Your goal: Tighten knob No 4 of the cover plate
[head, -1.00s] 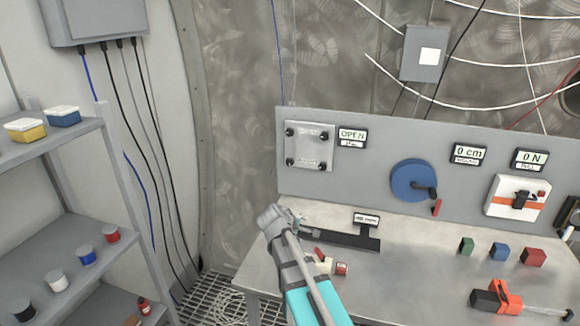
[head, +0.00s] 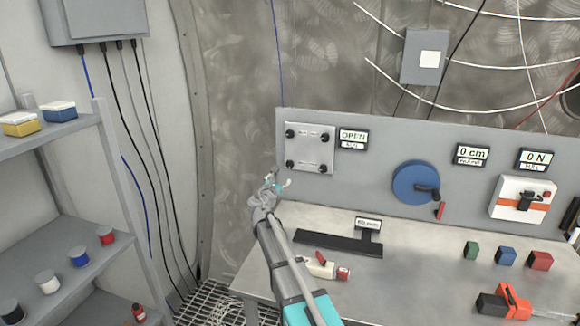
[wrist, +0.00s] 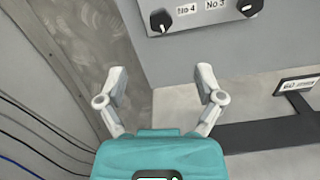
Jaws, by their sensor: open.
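The cover plate (head: 308,148) is a light square panel at the left end of the upright board, with a dark knob near each corner. Knob No 4 (wrist: 160,20) is black with a white mark and shows at the top of the wrist view, left of its "No 4" label (wrist: 186,9). In the head view it is the lower left knob (head: 290,164). Knob No 3 (wrist: 250,7) is to its right. My gripper (wrist: 161,84) is open and empty, its fingers apart. It is below knob No 4 and does not touch it.
A display (head: 353,138) reading OPEN is right of the plate. A blue wheel (head: 414,183) with a crank is farther right. On the bench are a dark flat bar (head: 335,243), coloured blocks (head: 506,256) and an orange tool (head: 512,299). Shelves (head: 70,210) stand at the left.

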